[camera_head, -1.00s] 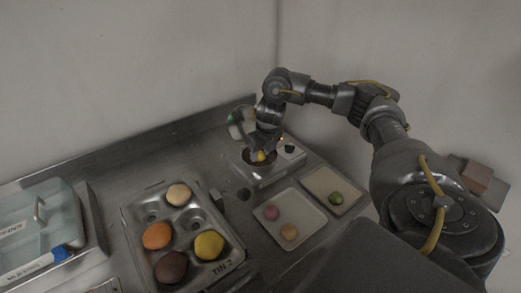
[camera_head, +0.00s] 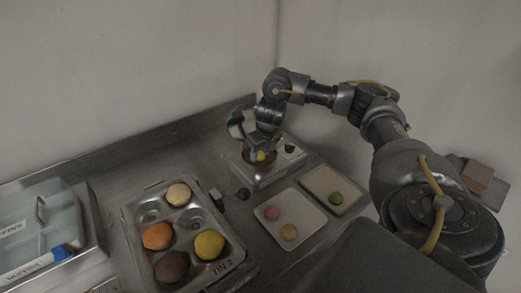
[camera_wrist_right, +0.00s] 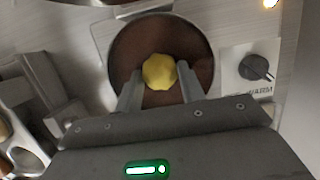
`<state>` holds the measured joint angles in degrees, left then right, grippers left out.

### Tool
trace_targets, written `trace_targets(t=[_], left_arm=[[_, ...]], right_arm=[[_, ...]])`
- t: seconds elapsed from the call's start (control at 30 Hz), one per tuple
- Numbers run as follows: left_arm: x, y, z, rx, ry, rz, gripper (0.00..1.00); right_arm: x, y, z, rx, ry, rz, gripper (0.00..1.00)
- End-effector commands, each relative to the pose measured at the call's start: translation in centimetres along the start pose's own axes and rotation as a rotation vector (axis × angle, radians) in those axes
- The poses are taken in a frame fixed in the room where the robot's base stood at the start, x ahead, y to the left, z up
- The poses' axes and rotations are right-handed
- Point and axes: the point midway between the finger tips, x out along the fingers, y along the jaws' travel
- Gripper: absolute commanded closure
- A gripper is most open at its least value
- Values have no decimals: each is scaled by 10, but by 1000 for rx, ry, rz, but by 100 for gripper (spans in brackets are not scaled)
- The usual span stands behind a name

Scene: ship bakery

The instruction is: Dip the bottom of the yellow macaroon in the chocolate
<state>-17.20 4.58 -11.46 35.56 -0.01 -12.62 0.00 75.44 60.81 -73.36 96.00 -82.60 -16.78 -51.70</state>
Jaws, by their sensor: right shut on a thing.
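The yellow macaroon (camera_wrist_right: 159,71) is between the fingertips of my right gripper (camera_wrist_right: 160,85) in the right wrist view. It also shows as a small yellow spot in the head view (camera_head: 260,156). My right gripper is shut on it, right over the round pot of brown chocolate (camera_wrist_right: 126,51). The chocolate surrounds the macaroon in the wrist view. I cannot tell whether its underside touches the chocolate. The pot sits in a pale warmer (camera_head: 268,179) with a black knob (camera_wrist_right: 254,67). My left gripper is not in view.
A muffin tin (camera_head: 224,258) marked TIN 2 holds several coloured domes left of the warmer. Two trays stand to the right, one (camera_head: 308,233) with a pink and an orange macaroon, the other (camera_head: 321,181) with a green one. A lidded bin (camera_head: 35,225) stands far left.

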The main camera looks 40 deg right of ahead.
Motion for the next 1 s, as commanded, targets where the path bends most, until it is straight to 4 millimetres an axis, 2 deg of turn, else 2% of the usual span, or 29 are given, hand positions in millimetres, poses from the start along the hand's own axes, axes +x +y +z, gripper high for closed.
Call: trace_targets(t=[0.27, 1.0], left_arm=[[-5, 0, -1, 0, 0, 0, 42], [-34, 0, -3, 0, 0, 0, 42]], right_arm=[[-5, 0, 1, 0, 0, 0, 72], [-34, 0, 10, 0, 0, 0, 72]])
